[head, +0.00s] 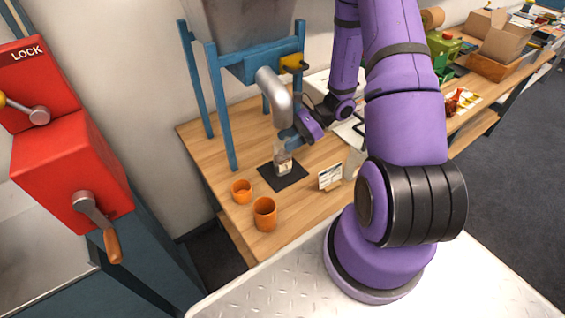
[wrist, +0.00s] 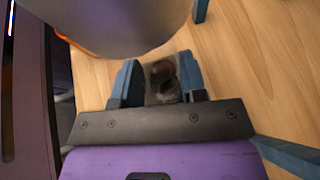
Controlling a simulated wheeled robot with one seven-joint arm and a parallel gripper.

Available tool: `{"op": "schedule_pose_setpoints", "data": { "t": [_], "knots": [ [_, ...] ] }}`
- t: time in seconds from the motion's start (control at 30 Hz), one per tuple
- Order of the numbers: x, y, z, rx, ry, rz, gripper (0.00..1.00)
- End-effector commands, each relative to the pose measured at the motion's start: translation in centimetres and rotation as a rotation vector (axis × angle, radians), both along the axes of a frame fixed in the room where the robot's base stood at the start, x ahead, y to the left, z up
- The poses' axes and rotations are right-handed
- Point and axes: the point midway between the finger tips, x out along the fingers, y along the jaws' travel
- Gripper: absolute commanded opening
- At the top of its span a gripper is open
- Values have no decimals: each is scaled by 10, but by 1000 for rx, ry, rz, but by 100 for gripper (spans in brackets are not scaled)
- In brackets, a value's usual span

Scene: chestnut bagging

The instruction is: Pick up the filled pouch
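The filled pouch (head: 282,161) is a small clear bag with a pale label, upright on or just above a dark square mat (head: 293,180) under the metal spout. My gripper (head: 289,136) is at the pouch's upper part, beside the spout. In the wrist view the pouch (wrist: 161,82) lies between the two blue fingers of my gripper (wrist: 160,75), with brown content visible through its top. The fingers are close against both sides of it. I cannot tell whether they press on it or stand slightly apart.
The grey spout (head: 274,94) hangs close to my gripper, with blue frame legs (head: 220,110) to the left. Two orange cups (head: 264,214) stand at the front of the wooden table. A small white card (head: 330,177) stands right of the mat. A red lever box (head: 70,165) is far left.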

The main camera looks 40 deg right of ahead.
Motion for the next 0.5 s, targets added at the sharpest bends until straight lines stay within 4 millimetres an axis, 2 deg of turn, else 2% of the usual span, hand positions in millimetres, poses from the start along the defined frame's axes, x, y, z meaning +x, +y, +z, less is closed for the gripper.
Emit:
{"op": "schedule_pose_setpoints", "data": {
  "t": [0.27, 0.3, 0.47, 0.5],
  "knots": [
    [1, 4, -2, -1, 1, -1, 39],
    [1, 4, -2, -1, 1, -1, 37],
    [1, 4, -2, -1, 1, -1, 0],
    [1, 4, -2, -1, 1, -1, 0]
  ]
}}
